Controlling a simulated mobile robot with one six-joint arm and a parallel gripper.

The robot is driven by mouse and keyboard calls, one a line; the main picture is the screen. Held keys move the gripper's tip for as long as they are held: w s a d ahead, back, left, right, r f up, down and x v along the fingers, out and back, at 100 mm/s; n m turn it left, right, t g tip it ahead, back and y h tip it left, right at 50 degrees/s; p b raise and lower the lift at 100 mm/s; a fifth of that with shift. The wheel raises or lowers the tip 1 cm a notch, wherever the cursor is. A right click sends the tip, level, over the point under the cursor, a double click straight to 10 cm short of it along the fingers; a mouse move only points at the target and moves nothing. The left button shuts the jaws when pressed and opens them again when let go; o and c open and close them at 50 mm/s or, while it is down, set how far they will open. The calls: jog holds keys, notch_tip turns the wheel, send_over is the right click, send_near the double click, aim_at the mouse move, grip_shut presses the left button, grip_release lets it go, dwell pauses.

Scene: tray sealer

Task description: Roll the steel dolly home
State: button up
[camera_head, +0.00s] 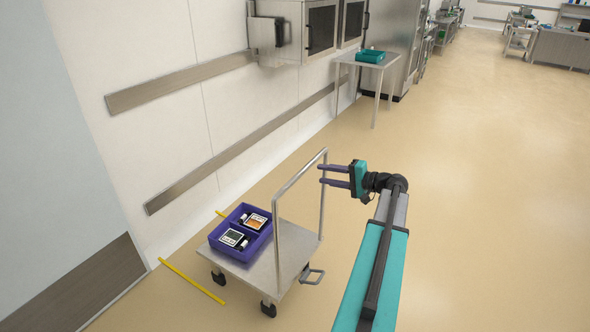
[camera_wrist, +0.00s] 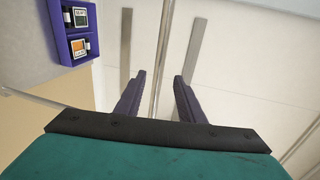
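The steel dolly (camera_head: 284,262) stands on the floor by the wall, with an upright tube handle (camera_head: 322,196) on its right side. A purple divided tray (camera_head: 213,244) sits on its deck and holds labelled items. My gripper (camera_head: 321,174) is open at handle height, its purple fingers pointing left toward the handle. In the wrist view, the handle tube (camera_wrist: 163,50) runs upright between the spread fingers (camera_wrist: 158,84), with space on both sides of it. I cannot tell whether it lies fully inside the jaws. The tray (camera_wrist: 61,38) shows at the upper left.
Yellow floor strips (camera_head: 193,281) lie beside and behind the dolly. A foot pedal or bracket (camera_head: 312,275) juts from its lower right. A steel table (camera_head: 343,62) with a teal tray (camera_head: 371,56) stands farther back along the wall. The floor to the right is open.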

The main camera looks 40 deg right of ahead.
jog(key=shift+w, duration=0.15)
jog(key=p+x, duration=0.2)
jog(key=x, duration=1.1)
jog(key=shift+w+p, duration=0.2)
jog(key=shift+p, duration=0.2)
jog(key=shift+f, duration=0.15)
grip_shut()
